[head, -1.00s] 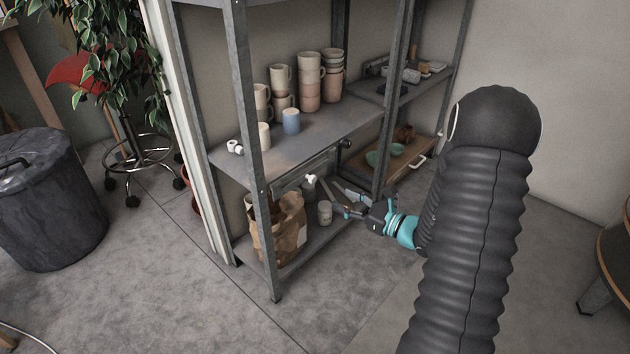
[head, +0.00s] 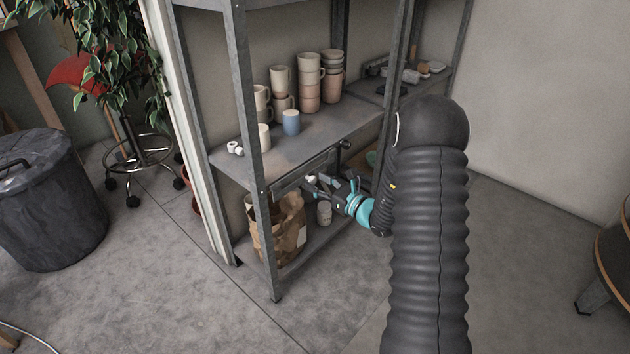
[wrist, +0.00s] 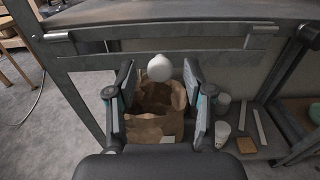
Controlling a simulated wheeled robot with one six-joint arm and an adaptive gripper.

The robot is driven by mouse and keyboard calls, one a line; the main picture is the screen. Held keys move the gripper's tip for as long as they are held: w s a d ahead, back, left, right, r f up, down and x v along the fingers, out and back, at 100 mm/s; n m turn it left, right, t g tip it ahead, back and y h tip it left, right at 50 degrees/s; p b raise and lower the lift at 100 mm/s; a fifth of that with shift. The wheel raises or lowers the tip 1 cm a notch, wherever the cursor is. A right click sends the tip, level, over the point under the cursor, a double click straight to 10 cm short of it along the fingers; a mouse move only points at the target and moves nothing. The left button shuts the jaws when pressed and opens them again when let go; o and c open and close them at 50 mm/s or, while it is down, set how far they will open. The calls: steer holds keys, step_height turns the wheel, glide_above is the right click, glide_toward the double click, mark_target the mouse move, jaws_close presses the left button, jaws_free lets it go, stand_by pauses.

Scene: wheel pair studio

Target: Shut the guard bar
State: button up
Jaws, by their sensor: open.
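The guard bar (head: 290,182) is a long grey bar along the front, just under the edge of the middle shelf. A white round knob (head: 311,179) stands out from it. In the wrist view the bar (wrist: 90,62) runs across the top and the knob (wrist: 160,68) sits between my fingertips. My gripper (wrist: 158,76) is open, with one finger on each side of the knob and a gap visible around it. In the head view my gripper (head: 318,184) is at the knob, and its fingers partly cover the bar's lower right part.
A brown paper bag (head: 285,228) and a pale cup (head: 324,212) stand on the bottom shelf beneath. Several mugs (head: 309,88) stand on the shelf (head: 290,150) above. A shelf post (head: 250,150) is left of my gripper. The floor in front is clear.

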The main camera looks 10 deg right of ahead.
steer(key=shift+w+a, duration=0.45)
steer(key=shift+w, duration=0.15)
jaws_close()
steer(key=shift+r, duration=0.1)
